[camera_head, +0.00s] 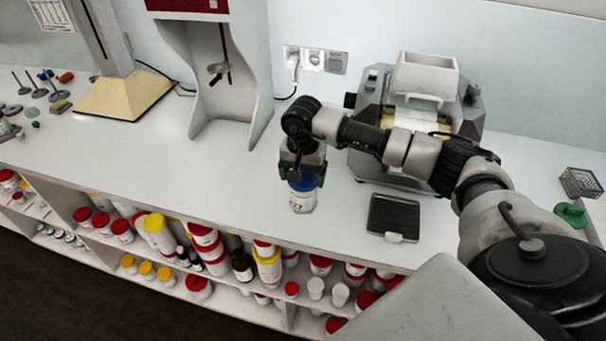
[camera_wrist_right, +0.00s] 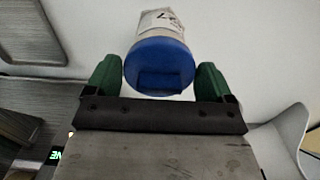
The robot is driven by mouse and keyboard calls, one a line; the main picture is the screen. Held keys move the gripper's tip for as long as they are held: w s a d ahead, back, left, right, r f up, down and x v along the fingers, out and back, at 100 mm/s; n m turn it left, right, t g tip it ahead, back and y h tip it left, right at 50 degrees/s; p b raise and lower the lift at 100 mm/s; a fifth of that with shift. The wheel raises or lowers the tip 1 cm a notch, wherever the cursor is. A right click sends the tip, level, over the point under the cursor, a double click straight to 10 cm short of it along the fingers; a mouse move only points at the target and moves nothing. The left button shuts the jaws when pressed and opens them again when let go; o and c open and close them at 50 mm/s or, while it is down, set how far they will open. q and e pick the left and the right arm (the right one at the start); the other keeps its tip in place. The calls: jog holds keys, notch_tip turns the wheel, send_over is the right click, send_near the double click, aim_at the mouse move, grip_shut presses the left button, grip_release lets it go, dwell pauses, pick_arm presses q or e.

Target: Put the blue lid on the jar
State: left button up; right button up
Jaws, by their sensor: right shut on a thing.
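The white jar (camera_head: 302,202) stands upright on the white counter, left of a dark scale. The blue lid (camera_head: 303,183) is at the top of the jar, between the green fingers of my right gripper (camera_head: 301,176). In the right wrist view, the blue lid (camera_wrist_right: 159,68) sits between the two green fingertips (camera_wrist_right: 160,82), with the white jar (camera_wrist_right: 160,20) directly beyond it. My right gripper is shut on the lid from above. Whether the lid is fully seated on the jar cannot be told. My left gripper is not in view.
The dark scale (camera_head: 393,217) lies right of the jar. A grey mill (camera_head: 418,110) stands behind my right arm. A tall white dispenser (camera_head: 228,75) stands at the back left. Shelves below hold several red- and yellow-lidded jars (camera_head: 205,243). The counter left of the jar is clear.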

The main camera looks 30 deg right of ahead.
jog(key=shift+b, duration=0.3)
dwell(0.7)
jog(key=shift+f+b, duration=0.65)
jog(key=shift+b, duration=0.5)
dwell(1.4)
dwell(0.4)
jog(key=o, duration=0.7)
jog(key=shift+o, duration=0.2)
jog(key=shift+r+p, duration=1.1)
jog(key=shift+r, duration=1.2)
jog(key=shift+c, duration=0.3)
grip_shut()
